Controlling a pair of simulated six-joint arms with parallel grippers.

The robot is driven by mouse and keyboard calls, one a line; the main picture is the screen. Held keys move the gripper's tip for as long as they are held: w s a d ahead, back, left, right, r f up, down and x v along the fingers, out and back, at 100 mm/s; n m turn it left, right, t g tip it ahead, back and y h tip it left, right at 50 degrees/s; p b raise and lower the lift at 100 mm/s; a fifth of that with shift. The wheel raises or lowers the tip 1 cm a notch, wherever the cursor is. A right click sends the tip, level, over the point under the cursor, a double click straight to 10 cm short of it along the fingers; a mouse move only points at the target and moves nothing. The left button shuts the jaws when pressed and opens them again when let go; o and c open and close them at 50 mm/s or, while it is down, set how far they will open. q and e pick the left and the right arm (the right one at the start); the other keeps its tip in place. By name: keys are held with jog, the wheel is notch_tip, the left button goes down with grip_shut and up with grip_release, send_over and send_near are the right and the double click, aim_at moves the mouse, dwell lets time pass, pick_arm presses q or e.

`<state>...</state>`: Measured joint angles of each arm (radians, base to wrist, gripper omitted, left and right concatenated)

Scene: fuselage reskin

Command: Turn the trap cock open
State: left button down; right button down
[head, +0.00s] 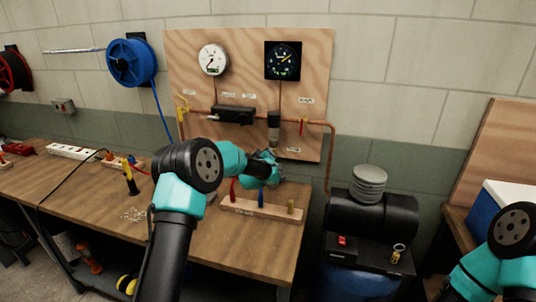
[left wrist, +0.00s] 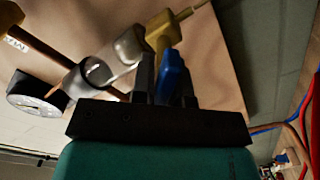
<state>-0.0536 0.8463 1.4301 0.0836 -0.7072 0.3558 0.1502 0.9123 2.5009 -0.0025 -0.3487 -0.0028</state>
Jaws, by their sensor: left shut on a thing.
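The trap cock shows in the left wrist view as a yellow body (left wrist: 160,32) with a blue lever (left wrist: 172,68). It sits at the end of a grey metal bowl (left wrist: 126,46). My left gripper (left wrist: 166,78) is shut on the blue lever, one dark finger on each side. In the head view the dark and grey trap (head: 274,128) hangs on the plywood panel (head: 205,95), and my left arm reaches below it. My left wrist hides the cock there. My right arm is at the lower right; its gripper is outside the frame.
A wooden rack (head: 250,210) with red, blue and yellow upright pieces stands on the bench under my left wrist. Copper pipe (head: 331,150) runs along the panel and down its right side. A black compressor (head: 375,218) stands right of the bench.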

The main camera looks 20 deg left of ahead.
pick_arm(q)
jog(key=shift+a+f+n, duration=0.1)
jog(key=shift+f+n, duration=0.15)
jog(key=shift+n, duration=1.3)
jog(key=shift+a+f+n, duration=0.1)
jog(key=shift+f+n, duration=0.1)
jog(key=shift+n, duration=1.3)
jog(key=shift+a+f+n, duration=0.1)
jog(key=shift+f+n, duration=0.15)
jog(key=shift+n, duration=1.3)
jog(key=c, duration=1.2)
grip_release()
jog(key=shift+s, duration=0.1)
jog(key=s, duration=1.7)
jog(key=shift+s, duration=0.1)
